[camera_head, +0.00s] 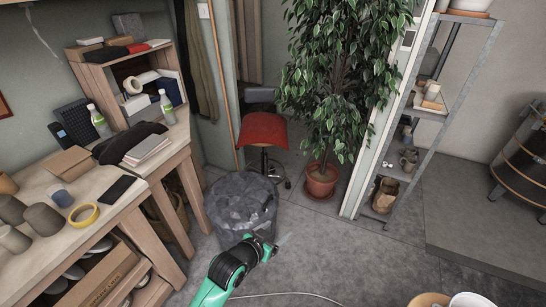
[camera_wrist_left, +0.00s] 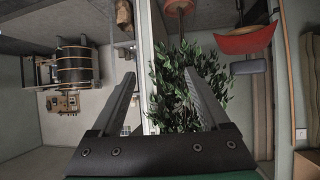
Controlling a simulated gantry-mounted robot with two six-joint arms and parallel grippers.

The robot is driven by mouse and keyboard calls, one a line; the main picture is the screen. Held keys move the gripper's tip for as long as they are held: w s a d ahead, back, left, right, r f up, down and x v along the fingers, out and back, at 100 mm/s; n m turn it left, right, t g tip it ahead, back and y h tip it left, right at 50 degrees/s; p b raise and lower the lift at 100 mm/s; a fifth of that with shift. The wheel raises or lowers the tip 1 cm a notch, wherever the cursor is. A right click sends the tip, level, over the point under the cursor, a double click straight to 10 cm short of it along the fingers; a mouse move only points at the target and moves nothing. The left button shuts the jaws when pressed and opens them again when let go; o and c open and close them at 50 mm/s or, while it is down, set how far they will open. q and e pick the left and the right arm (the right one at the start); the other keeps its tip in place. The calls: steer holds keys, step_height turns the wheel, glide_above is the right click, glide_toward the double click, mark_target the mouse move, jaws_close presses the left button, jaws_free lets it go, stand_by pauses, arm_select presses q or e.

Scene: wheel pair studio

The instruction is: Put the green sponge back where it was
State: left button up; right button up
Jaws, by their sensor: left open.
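I see no green sponge in either view. My left gripper (camera_head: 272,243) is low over the grey floor, just in front of the bin lined with a dark bag. In the left wrist view my left gripper (camera_wrist_left: 160,78) has its two fingers spread apart with nothing between them. My right gripper is not in view.
The lined bin (camera_head: 232,203) stands beside the wooden workbench (camera_head: 150,185), which holds pots, yellow tape (camera_head: 83,215) and bottles. A red chair (camera_head: 262,130), a potted plant (camera_head: 320,180) and a metal shelf (camera_head: 425,150) stand behind. The floor at centre right is clear.

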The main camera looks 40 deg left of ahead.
arm_select(q)
steer(key=w+d+r+t, duration=0.1)
steer(key=d+r+t, duration=0.15)
steer(key=r, duration=0.85)
steer(key=w+d+r+m+t, duration=0.1)
steer(key=r+t, duration=0.2)
steer(key=r, duration=0.7)
steer(key=w+d+r+t, duration=0.1)
steer(key=d+r+t, duration=0.15)
steer(key=r, duration=0.85)
steer(key=s+d+r+t+h, duration=0.1)
steer(key=s+r+t, duration=0.1)
steer(key=s+r, duration=0.3)
steer(key=s+d+r+m+t+h, duration=0.1)
steer(key=s+r, duration=0.4)
steer(key=r, duration=0.6)
steer(key=s+d+r+t+h, duration=0.1)
steer(key=s+d+r+t, duration=0.2)
steer(key=s+r+t, duration=0.2)
step_height(320, 180, up, 4)
steer(key=shift+s+f+m+h, duration=0.1)
steer(key=shift+s+m+h, duration=0.2)
steer(key=shift+s+h, duration=0.15)
